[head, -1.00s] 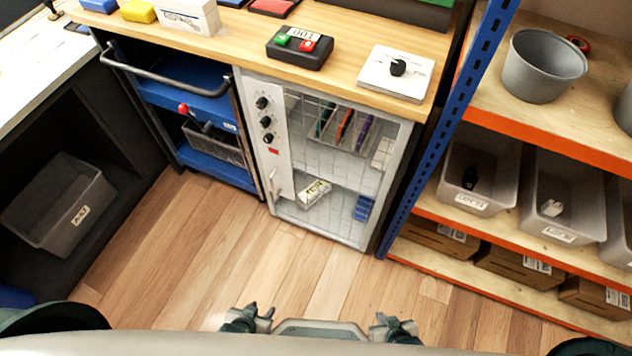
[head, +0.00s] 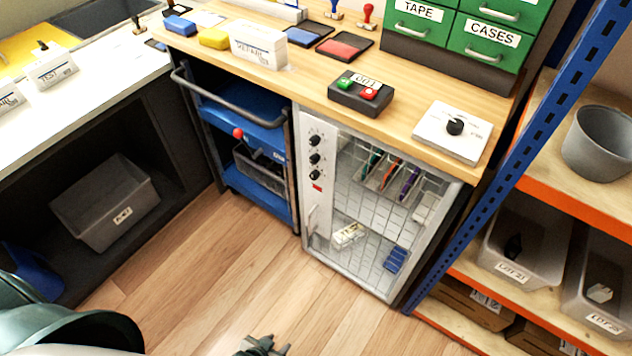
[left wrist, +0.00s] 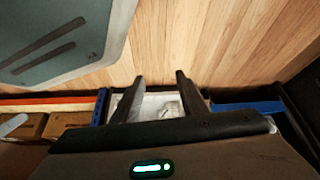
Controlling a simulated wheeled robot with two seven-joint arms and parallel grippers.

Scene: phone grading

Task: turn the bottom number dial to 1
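The bottom number dial (head: 313,175) is a small black knob, the lowest of three in a column on the white left panel of the wire-front cabinet (head: 320,225). The middle dial (head: 315,158) and top dial (head: 315,139) sit above it. The number it points at is too small to read. My left gripper (head: 262,346) is at the bottom edge of the head view, low in front of the cabinet and well apart from the dials. In the left wrist view its fingers (left wrist: 157,98) are spread with nothing between them. My right gripper is out of view.
A red patch (head: 317,188) is just below the dials, and a handle (head: 310,222) is lower on the panel. A blue cart (head: 262,131) stands left of the cabinet, a blue shelf post (head: 520,150) right. The wooden floor (head: 220,270) in front is clear.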

